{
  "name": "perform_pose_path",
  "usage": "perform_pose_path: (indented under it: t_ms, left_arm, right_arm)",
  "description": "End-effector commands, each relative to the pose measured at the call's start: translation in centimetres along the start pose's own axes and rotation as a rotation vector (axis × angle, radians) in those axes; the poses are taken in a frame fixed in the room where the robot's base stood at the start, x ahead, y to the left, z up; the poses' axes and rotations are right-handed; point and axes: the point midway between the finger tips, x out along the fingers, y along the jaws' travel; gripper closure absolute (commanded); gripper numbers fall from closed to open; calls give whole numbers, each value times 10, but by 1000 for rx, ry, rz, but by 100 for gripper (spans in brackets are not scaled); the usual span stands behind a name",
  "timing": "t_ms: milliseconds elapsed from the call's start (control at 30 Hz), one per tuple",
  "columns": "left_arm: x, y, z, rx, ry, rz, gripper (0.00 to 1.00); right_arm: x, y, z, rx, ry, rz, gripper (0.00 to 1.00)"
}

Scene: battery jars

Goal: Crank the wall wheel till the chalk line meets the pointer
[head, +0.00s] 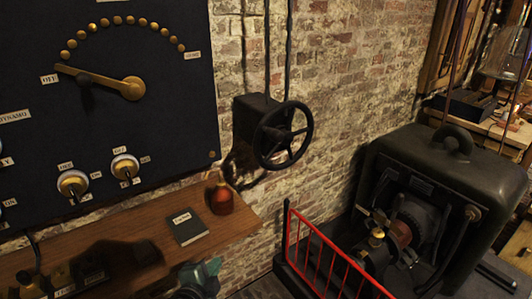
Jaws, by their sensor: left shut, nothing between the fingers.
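The wall wheel (308,117) is a dark spoked handwheel on a black box (241,122) fixed to the brick wall, right of the dark panel. I cannot make out a chalk line or a pointer on it at this size. My left gripper (208,270) shows at the bottom edge, dark with a teal tint, in front of the shelf. It is shut and empty, well below and left of the wheel, and not touching it. Most of it is cut off by the frame. My right gripper is not in view.
A red railing (318,250) and a large black machine (455,165) stand at the right. The wall around the wheel is clear.

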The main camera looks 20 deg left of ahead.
Motion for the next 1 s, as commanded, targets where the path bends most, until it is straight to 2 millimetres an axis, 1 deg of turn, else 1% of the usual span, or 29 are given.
perform_pose_path:
  t_ms: [33, 67, 100, 167, 200, 267, 300, 400, 500, 633, 733, 833, 1000]
  left_arm:
    - [10, -21, -5, 115, 37, -76, 100]
    - [15, -34, -9, 189, 59, -125, 100]
    - [21, -52, -15, 300, 89, -196, 100]
    - [28, -79, -26, 486, 131, -317, 100]
    - [31, -97, -35, 621, 156, -405, 100]
    - [34, -122, -49, 829, 185, -542, 100]
    - [33, -136, -58, 966, 199, -634, 100]
    - [27, -159, -78, 1261, 219, -840, 100]
    - [21, -169, -90, 1472, 224, -996, 100]
    - [15, -173, -97, 1619, 222, -1114, 100]
    - [14, -176, -102, 1655, 222, -1146, 100]
    - [18, -182, -110, 1654, 221, -1149, 100]
    - [33, -196, -136, 1651, 222, -1149, 100]
  right_arm:
    - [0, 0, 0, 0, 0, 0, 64]
    - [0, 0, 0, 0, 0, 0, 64]
    - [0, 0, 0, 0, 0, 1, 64]
    - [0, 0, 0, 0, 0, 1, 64]
    - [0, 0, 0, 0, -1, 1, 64]
    - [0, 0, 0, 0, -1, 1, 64]
    - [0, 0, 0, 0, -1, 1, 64]
    - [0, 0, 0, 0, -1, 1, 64]
    - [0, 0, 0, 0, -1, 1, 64]
    - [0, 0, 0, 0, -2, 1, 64]
    - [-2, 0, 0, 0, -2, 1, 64]
    - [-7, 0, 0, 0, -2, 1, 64]
    - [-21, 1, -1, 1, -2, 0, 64]
